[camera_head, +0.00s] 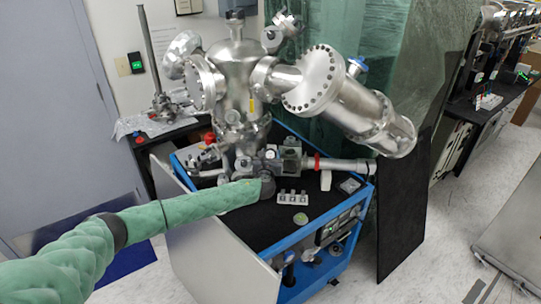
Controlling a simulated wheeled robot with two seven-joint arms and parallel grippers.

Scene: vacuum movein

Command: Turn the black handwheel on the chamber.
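The steel vacuum chamber (236,80) stands upright on a blue-framed cart with a black top. My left arm, in a green sleeve, reaches in from the left. Its dark grey end with the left gripper (267,184) is in front of the chamber's lower fittings. Its fingers are too small and hidden to read. My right gripper is out of view.
A large flanged steel tube (345,100) juts right from the chamber. A dark panel (400,215) leans at the cart's right. A side table (150,135) stands behind left.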

